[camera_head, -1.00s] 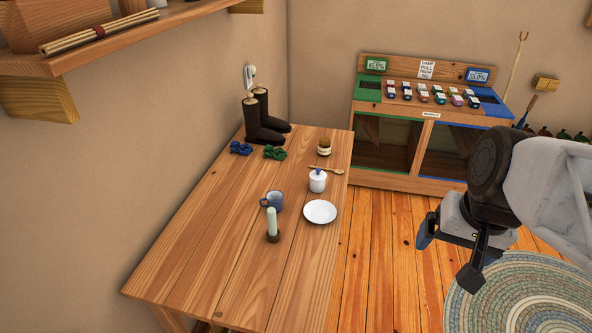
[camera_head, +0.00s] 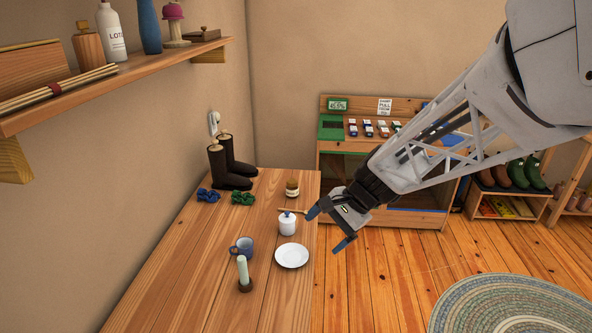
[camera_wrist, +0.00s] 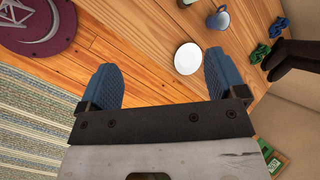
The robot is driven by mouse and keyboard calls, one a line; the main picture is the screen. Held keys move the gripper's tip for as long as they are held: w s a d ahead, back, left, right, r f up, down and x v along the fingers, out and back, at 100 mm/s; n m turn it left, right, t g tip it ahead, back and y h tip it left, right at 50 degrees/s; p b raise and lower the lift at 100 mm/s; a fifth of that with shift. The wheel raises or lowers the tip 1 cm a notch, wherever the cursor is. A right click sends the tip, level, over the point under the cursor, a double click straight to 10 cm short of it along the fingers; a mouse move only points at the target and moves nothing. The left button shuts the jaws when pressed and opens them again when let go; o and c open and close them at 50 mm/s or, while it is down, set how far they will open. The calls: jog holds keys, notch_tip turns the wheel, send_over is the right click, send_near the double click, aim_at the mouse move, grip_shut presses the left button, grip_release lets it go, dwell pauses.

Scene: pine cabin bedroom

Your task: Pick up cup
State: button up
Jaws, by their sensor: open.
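Close to the cup are the candle (camera_head: 243,272), white plate (camera_head: 292,256) and lidded white jar (camera_head: 287,224). A wooden spoon (camera_head: 292,210), brown jar (camera_head: 292,188), scrunchies (camera_head: 243,198) and dark boots (camera_head: 229,166) stand farther back. A shelf (camera_head: 120,84) overhangs the left. The table's front left is clear.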

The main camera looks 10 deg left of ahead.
jog(key=w+a+f+m+y, duration=0.4)
jog(key=w+a+f+m, duration=0.1)
jog(key=w+a+f, duration=0.6)
jog(key=m+t+y, duration=0.1)
jog(key=m+y, duration=0.1)
jog(key=m, duration=0.4)
send_near(238, 246)
jog(key=shift+w+d+f, duration=0.1)
jog(key=shift+w+f, duration=0.1)
jog(key=shift+w, duration=0.2)
jog(key=shift+x, duration=1.3)
jog(key=shift+s+x, duration=0.15)
jog(key=shift+x, duration=1.15)
jog(key=shift+s+x, duration=0.1)
jog(key=shift+x, duration=1.2)
jog(key=shift+r, duration=0.15)
jog(key=shift+c, duration=0.2)
